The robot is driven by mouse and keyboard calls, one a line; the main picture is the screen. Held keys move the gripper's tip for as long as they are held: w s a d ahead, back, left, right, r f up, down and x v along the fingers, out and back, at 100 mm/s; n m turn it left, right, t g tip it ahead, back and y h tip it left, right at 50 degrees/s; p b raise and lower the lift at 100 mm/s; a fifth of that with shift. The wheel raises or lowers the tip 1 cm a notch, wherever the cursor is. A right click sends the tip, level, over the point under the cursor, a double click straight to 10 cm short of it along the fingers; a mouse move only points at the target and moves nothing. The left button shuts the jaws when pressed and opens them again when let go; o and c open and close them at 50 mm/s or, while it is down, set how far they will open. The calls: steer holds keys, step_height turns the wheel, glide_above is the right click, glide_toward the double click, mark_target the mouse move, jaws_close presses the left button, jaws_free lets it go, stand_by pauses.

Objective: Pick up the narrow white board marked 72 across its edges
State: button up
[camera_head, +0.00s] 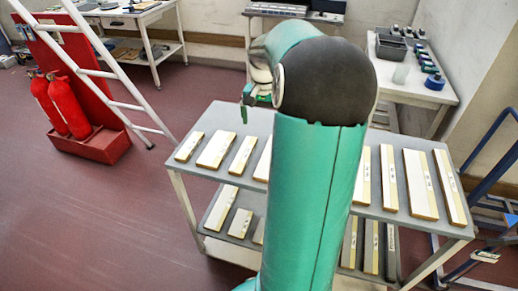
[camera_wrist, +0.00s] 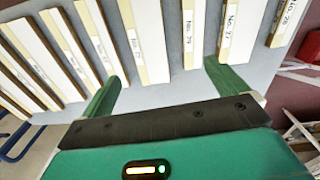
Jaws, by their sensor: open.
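Several white boards with pale yellow edges and small labels lie side by side on the cart's grey top. The board marked 72 cannot be singled out, as the labels are small or blurred. In the wrist view, a narrow board (camera_wrist: 193,30) with a label starting "No. 7" and a wider board (camera_wrist: 151,38) extend between my finger lines. My gripper (camera_wrist: 160,80) is open and empty, above the cart top. In the head view my gripper (camera_head: 246,103) shows partly at the upper left of the cart. My arm hides the boards in the cart's middle.
The cart top (camera_head: 231,115) has narrow gaps between boards. More boards (camera_head: 240,223) lie on its lower shelf. A white ladder (camera_head: 88,65) and red extinguishers (camera_head: 67,105) stand left. A blue-framed trolley (camera_head: 487,180) is close on the right. The floor at left is clear.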

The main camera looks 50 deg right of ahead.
steer(key=shift+m, duration=0.5)
steer(key=d+f, duration=0.1)
steer(key=f, duration=0.1)
steer(key=s+d+f, duration=0.1)
steer(key=f, duration=0.5)
steer(key=shift+s+d+f, duration=0.25)
steer(key=shift+s+d, duration=0.15)
steer(key=f, duration=0.6)
steer(key=shift+s+a+f, duration=0.15)
steer(key=shift+s+f, duration=0.05)
steer(key=shift+f, duration=0.05)
steer(key=c, duration=1.1)
steer(key=shift+r, duration=0.15)
